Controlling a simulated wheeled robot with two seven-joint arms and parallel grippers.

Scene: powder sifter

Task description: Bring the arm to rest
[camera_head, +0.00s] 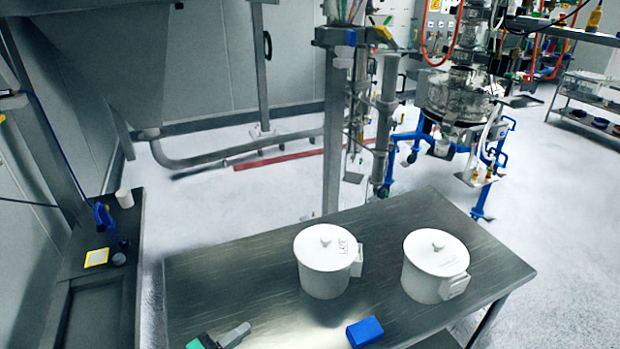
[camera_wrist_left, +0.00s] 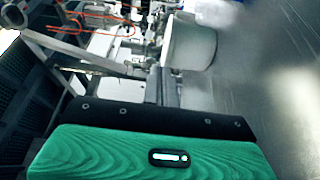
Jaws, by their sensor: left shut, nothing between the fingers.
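My left gripper (camera_head: 244,329) shows at the bottom edge of the head view, low over the near part of the steel table (camera_head: 225,268). Its body is green and its grey fingers are shut with nothing between them. In the left wrist view the closed fingers (camera_wrist_left: 164,72) point towards a white pot (camera_wrist_left: 192,45), apart from it as far as I can tell. In the head view two white lidded pots, the left one (camera_head: 325,270) and the right one (camera_head: 434,275), stand upright on the table. My right gripper is not in view.
A blue block (camera_head: 365,332) lies at the table's near edge. A dark bench (camera_head: 125,215) with small items stands at the left. A grey post (camera_head: 333,150) rises behind the table. A steel vessel on a blue frame (camera_head: 457,100) stands further back. The table's left part is clear.

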